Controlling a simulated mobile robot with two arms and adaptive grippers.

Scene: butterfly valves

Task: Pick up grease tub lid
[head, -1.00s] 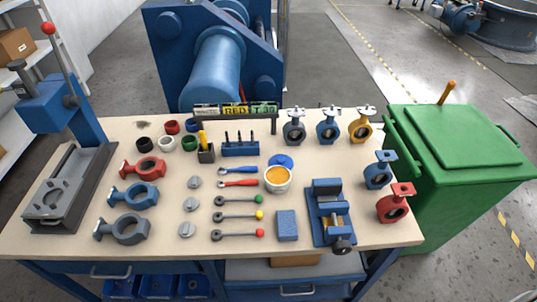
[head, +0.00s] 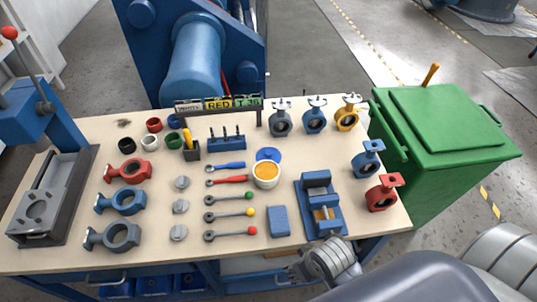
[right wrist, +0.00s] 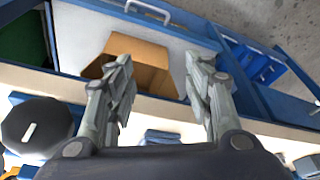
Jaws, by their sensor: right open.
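The grease tub (head: 266,175) is a white tub with orange-yellow grease, standing open on the workbench right of the wrenches. Its blue round lid (head: 269,154) lies just behind the tub and touches or overlaps its rear rim; I cannot tell which. My right gripper (head: 303,270) is at the bench's front edge, below the vise and well short of the lid. In the right wrist view the right gripper (right wrist: 163,95) is open and empty, its two fingers wide apart. My left gripper is not in view.
A blue vise (head: 319,205) stands between my right arm and the tub's right side. A blue block (head: 279,221) and several wrenches (head: 231,215) lie nearby. Valve bodies stand along the back and right. A cardboard box (right wrist: 140,65) sits below the bench edge.

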